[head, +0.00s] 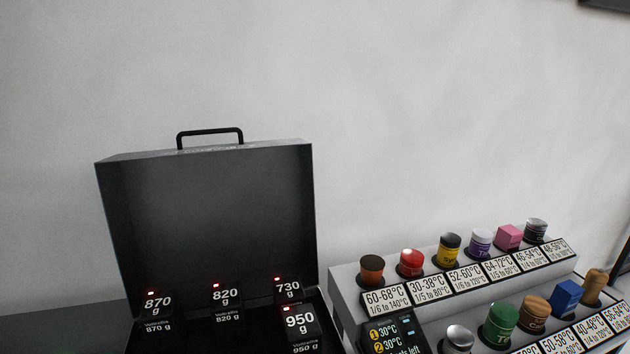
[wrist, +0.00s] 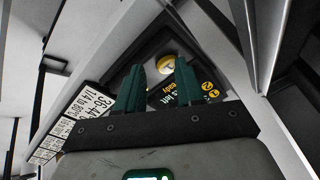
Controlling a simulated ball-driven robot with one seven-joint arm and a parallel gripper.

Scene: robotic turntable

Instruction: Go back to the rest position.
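My gripper (wrist: 158,67) shows only in the wrist view. Its two dark green fingers stand apart, with a gap between them. No object is clearly held in the gap. A round yellowish-white piece (wrist: 166,64) shows beyond the fingertips; I cannot tell how far away it is. The head view does not show my gripper or arm.
A grey two-tier rack (head: 345,290) with coloured pieces and temperature labels stands right. A small dark display (head: 392,332) sits at its front. An open black case (head: 210,220) holds dark blocks with gram readings, including 950 g (head: 300,325). The pale wall (head: 400,110) behind is bare.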

